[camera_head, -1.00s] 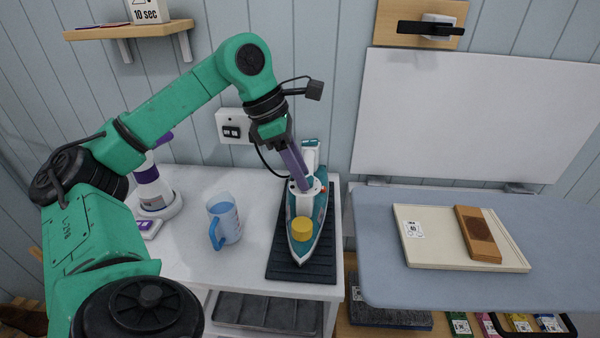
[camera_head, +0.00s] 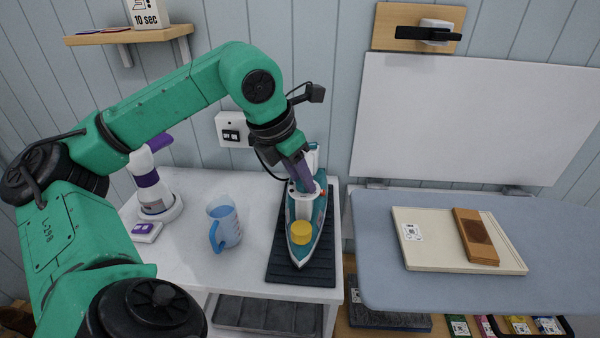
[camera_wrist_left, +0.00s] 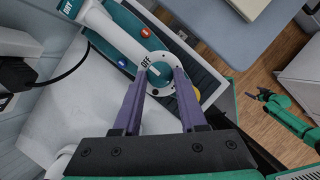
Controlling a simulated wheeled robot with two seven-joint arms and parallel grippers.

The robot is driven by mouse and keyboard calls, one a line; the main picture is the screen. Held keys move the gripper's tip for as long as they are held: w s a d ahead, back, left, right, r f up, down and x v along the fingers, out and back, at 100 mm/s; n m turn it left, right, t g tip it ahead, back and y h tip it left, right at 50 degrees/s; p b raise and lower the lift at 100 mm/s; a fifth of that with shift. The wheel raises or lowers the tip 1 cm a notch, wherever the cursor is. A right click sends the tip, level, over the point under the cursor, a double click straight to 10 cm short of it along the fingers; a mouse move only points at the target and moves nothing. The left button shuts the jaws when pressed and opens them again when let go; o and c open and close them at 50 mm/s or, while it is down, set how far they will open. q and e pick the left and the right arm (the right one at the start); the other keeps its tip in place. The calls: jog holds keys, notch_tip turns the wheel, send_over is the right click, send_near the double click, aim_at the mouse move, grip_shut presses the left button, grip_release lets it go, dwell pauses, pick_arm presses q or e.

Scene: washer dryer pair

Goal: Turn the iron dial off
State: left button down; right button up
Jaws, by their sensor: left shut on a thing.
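The teal and white iron (camera_head: 305,228) lies on a dark ribbed mat (camera_head: 272,262) on the white counter, with its yellow cap (camera_head: 301,231) toward the front. In the left wrist view its round teal dial (camera_wrist_left: 160,73) sits in a white ring marked OFF. My left gripper (camera_head: 301,184) reaches down onto the iron. In the left wrist view its purple fingers (camera_wrist_left: 162,78) are shut on the dial, one on each side. My right arm seems to show at the right of that view, its gripper (camera_wrist_left: 251,95) small and unclear.
A measuring cup of blue water (camera_head: 224,224) and a white and purple spray bottle (camera_head: 152,188) stand left of the iron. To the right is the blue ironing board (camera_head: 380,275) with a cream tray (camera_head: 440,257) and a wooden block (camera_head: 476,236).

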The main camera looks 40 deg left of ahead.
dwell(0.4)
pick_arm(q)
jog(key=shift+c, duration=2.2)
grip_release()
jog(key=p+v, duration=0.4)
jog(key=v, duration=1)
jog(key=shift+s+r, duration=0.2)
jog(key=shift+r, duration=0.05)
jog(key=shift+r, duration=0.1)
